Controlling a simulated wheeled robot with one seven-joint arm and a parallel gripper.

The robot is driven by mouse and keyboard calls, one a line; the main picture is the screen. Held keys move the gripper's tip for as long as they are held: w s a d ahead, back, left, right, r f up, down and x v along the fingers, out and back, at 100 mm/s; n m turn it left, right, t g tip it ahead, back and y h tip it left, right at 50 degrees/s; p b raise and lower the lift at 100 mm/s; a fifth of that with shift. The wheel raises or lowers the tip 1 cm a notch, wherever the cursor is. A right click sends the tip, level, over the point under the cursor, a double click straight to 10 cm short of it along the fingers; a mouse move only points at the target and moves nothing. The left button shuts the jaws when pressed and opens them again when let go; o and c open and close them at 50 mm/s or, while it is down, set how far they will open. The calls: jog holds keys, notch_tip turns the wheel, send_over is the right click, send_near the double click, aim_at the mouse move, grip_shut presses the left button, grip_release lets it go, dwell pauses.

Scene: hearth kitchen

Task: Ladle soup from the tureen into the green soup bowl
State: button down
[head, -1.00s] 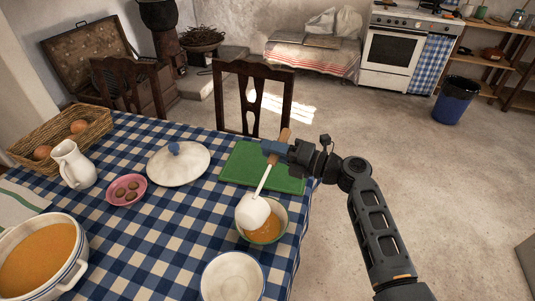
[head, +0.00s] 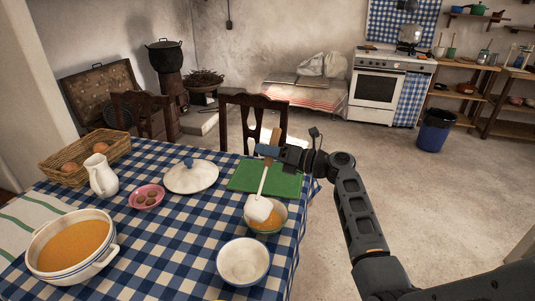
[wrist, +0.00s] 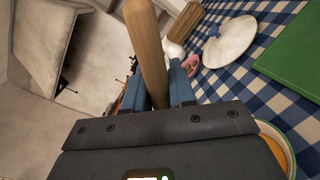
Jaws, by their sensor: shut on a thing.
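My gripper (head: 273,150) is shut on the ladle's wooden handle (wrist: 148,50), seen between the blue fingers in the wrist view. The ladle's white head (head: 258,209) hangs tilted over the left part of the green soup bowl (head: 286,215). I cannot tell whether it touches the bowl, and its inside is hidden. Orange soup shows in this bowl, whose edge also shows in the wrist view (wrist: 290,143) at the lower right. The white tureen (head: 97,266), with a blue rim line, stands at the table's front left, holding orange soup.
An empty white bowl (head: 243,262) stands in front of the green bowl. A green board (head: 264,181) lies behind it. A white lid (head: 191,178), pink dish (head: 147,196), white jug (head: 101,176) and egg basket (head: 82,160) stand further left. A chair (head: 255,112) stands behind the table.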

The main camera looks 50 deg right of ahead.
jog(key=s+a+r+n+b, duration=0.1)
jog(key=s+a+n+b, duration=0.1)
jog(key=a+n, duration=0.5)
jog(key=s+a+r+n+b, duration=0.1)
jog(key=a+n+b, duration=0.4)
jog(key=a, duration=0.5)
jog(key=shift+s+r+n, duration=0.3)
jog(key=shift+s+n, duration=0.1)
jog(key=shift+n, duration=0.5)
